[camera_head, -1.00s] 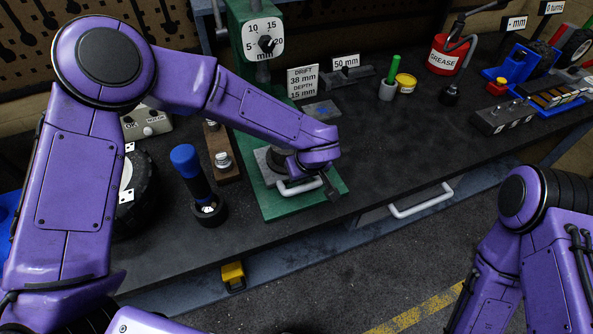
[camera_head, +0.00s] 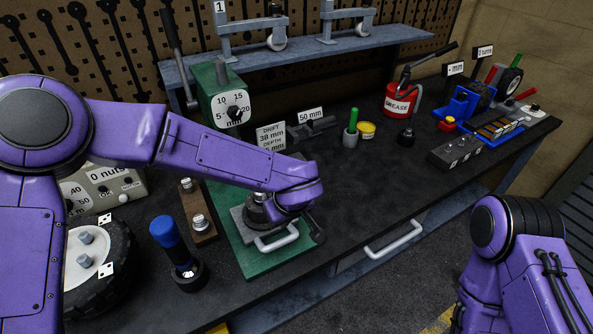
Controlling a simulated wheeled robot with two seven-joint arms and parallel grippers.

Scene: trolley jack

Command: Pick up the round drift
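My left arm reaches across the bench, and its hand (camera_head: 297,197) is low over the green press base (camera_head: 246,257). A dark round piece (camera_head: 257,208) stands on a grey plate beside that hand and is partly hidden by it. It may be the round drift, but no label on it confirms this. The fingers are mostly hidden, so I cannot tell whether they are open or touching it. A sign (camera_head: 271,136) behind reads "DRIFT 38 mm", partly covered by my arm. My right arm shows at the right, its gripper out of view.
A blue-handled tool (camera_head: 168,236) stands in a black ring at the front left, near a wheel (camera_head: 102,270). A green-topped cup (camera_head: 351,131), yellow tin (camera_head: 366,131) and red grease can (camera_head: 398,103) stand behind. The bench's middle right is clear.

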